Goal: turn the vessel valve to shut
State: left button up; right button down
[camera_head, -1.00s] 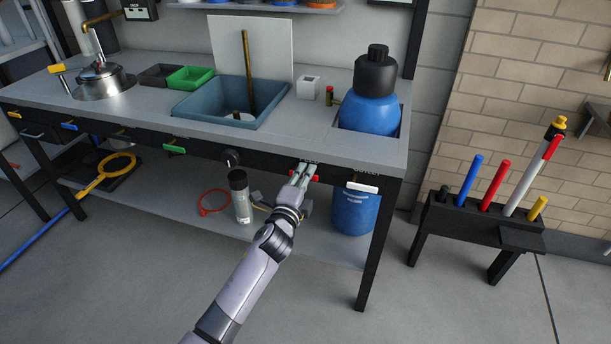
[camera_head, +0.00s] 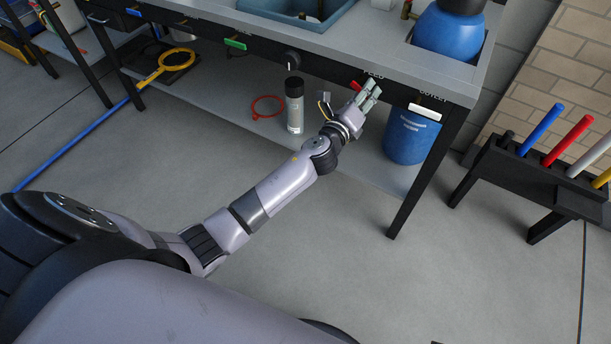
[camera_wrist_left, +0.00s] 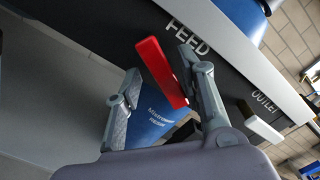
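A red handle (camera_head: 355,86) sits under the FEED label on the bench's dark front panel. A white handle (camera_head: 425,112) sits under the OUTLET label to its right. My left gripper (camera_head: 371,88) is just beside the red handle. In the left wrist view the gripper (camera_wrist_left: 165,95) has its fingers apart, with the red handle (camera_wrist_left: 161,73) showing between them, close to the right finger; contact cannot be told. The white handle (camera_wrist_left: 260,122) is beyond that finger. A blue vessel (camera_head: 447,32) stands in the bench top, with a small brass fitting (camera_head: 407,9) beside it. My right gripper is out of view.
A blue drum (camera_head: 410,138) stands on the lower shelf near the bench leg. A grey cylinder (camera_head: 294,105) and a red ring (camera_head: 267,107) are left of my gripper. A black rack (camera_head: 535,180) with coloured rods stands right. The floor in front is clear.

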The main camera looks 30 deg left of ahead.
pick_arm(q)
jog(key=s+a+f+m+p, duration=0.15)
jog(key=s+m, duration=0.45)
jog(key=s, duration=1.2)
jog(key=s+a+f+n+g+p, duration=0.2)
jog(key=f+n+g+p, duration=0.1)
jog(key=f, duration=0.5)
jog(key=s+a+f+n+g+p, duration=0.2)
jog(key=f+n, duration=0.3)
jog(key=f, duration=0.3)
jog(key=shift+s+f+g+y+p, duration=0.15)
jog(key=shift+g+y+p, duration=0.15)
jog(key=shift+g+p, duration=0.5)
